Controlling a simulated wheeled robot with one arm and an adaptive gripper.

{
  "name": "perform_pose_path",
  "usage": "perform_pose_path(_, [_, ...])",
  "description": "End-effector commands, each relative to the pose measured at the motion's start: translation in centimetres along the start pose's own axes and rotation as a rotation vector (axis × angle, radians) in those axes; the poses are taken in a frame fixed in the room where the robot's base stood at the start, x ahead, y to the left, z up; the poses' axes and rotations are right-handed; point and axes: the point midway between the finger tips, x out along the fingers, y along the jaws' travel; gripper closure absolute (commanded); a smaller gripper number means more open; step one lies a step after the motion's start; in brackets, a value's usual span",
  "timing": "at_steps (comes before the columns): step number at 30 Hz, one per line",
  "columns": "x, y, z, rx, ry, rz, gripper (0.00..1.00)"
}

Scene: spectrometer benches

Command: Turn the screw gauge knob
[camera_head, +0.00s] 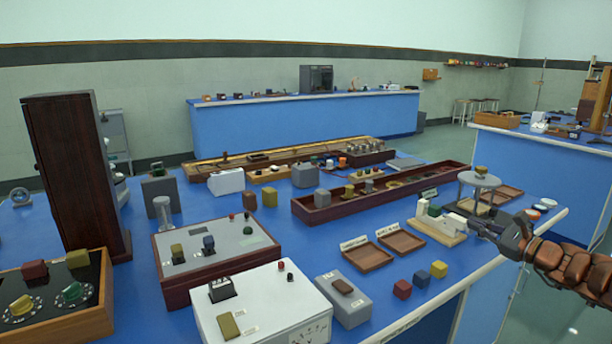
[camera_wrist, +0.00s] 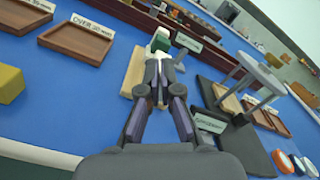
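The wooden base (camera_head: 428,232) at the right of the near bench carries small white and green parts, which I take for the screw gauge. Its base shows in the wrist view (camera_wrist: 134,78), with the green part (camera_wrist: 160,44) just beyond my fingertips. My gripper (camera_head: 474,223) reaches in from the right, at the base's right end. In the wrist view my gripper (camera_wrist: 158,76) has its fingertips close together, over the gauge. The fingers hide the knob, so I cannot tell whether they touch or hold it.
A round grey stand on legs (camera_head: 478,180) is close behind my gripper. Two shallow brown trays (camera_head: 367,256) lie to the left, one labelled "OVER 30 mm" in the wrist view. Red, blue and yellow blocks (camera_head: 421,279) sit near the front edge. Bare blue bench lies between them.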

Motion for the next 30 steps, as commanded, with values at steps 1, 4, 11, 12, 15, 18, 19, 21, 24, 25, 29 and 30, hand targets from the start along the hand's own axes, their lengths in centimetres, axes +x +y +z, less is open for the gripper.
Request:
perform_pose_path(1, [0.1,0.1,-0.1,0.002,0.003,0.001,1.00])
perform_pose_path(4, [0.1,0.2,-0.2,0.002,0.004,0.002,1.00])
perform_pose_path(11, [0.0,0.1,0.3,0.002,0.003,0.002,1.00])
perform_pose_path(12, [0.0,0.1,0.5,0.002,0.003,0.001,1.00])
perform_pose_path(15, [0.0,0.1,0.7,0.002,0.002,0.000,1.00])
perform_pose_path(18, [-0.4,0.1,0.7,0.002,0.002,0.000,1.00])
perform_pose_path(19, [-0.7,0.1,0.7,0.002,0.003,0.000,1.00])
perform_pose_path(21, [-1.3,0.0,0.8,0.003,0.002,0.000,1.00])
perform_pose_path(24, [-2.3,0.1,0.8,0.003,0.000,0.000,1.00])
perform_pose_path(25, [-2.6,0.0,0.8,0.004,0.000,-0.001,1.00])
perform_pose_path(29, [-3.9,0.0,0.9,0.003,0.000,0.000,1.00])
perform_pose_path(30, [-4.2,0.1,0.9,0.003,0.000,0.001,1.00])
